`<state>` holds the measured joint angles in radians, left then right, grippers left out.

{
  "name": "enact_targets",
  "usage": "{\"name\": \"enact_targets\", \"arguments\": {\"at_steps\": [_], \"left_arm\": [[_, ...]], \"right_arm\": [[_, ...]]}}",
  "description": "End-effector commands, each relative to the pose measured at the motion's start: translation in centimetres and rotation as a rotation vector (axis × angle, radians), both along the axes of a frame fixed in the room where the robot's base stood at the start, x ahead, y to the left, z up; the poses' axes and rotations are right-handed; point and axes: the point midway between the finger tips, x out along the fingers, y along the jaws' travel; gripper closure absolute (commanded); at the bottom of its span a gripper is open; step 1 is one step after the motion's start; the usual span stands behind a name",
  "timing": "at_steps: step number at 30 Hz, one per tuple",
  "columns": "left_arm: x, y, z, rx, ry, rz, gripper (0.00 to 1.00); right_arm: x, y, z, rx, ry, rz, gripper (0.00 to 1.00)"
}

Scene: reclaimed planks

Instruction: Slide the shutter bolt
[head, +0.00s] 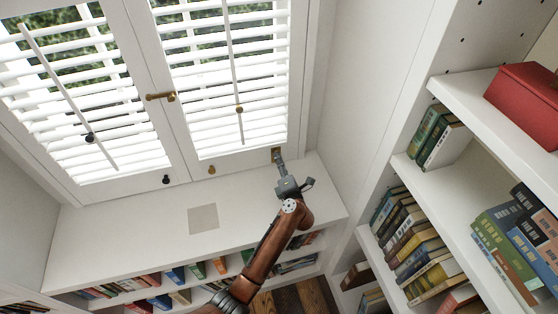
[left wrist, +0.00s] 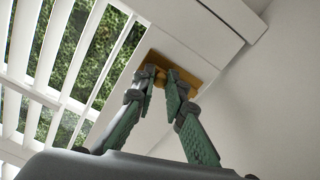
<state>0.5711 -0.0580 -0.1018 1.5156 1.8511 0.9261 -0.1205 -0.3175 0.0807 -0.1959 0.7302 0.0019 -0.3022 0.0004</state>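The shutter bolt seems to be the small brass fitting (head: 275,151) at the lower right corner of the right shutter panel (head: 226,60). In the left wrist view its brass plate (left wrist: 190,66) shows just beyond my fingertips. My left gripper (head: 279,160) reaches up to it from below. In the left wrist view the left gripper's tips (left wrist: 163,77) are close together at the plate, with a narrow gap between them. The tips hide the middle of the fitting, so I cannot tell whether they grip a part of it. My right gripper is not in view.
A brass handle (head: 161,97) sits where the two shutters meet. Small knobs, brass (head: 211,169) and black (head: 166,179), show along the bottom frame. A white ledge (head: 130,225) lies below, above low bookshelves. A tall bookcase (head: 470,170) with a red box (head: 527,101) stands at right.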

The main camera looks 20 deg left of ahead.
Motion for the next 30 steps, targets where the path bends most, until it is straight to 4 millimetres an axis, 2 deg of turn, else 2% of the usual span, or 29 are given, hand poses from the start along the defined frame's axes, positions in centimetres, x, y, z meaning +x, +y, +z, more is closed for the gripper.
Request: {"name": "enact_targets", "arguments": {"at_steps": [5,14,17,24,30], "left_arm": [[0.1,0.0,0.4,0.002,-0.007,-0.001,0.77],[-0.1,-0.2,0.2,0.001,-0.003,-0.001,0.77],[-0.9,-0.8,0.1,-0.001,-0.002,-0.003,0.77],[-4.2,-2.9,0.2,-0.002,-0.003,-0.002,0.77],[-5.9,-4.1,0.2,0.000,-0.003,-0.001,0.77]], "right_arm": [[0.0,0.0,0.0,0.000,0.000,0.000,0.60],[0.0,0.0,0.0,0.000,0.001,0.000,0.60],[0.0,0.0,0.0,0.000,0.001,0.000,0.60],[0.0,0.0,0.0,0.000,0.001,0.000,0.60],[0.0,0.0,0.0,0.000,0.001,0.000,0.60]]}}
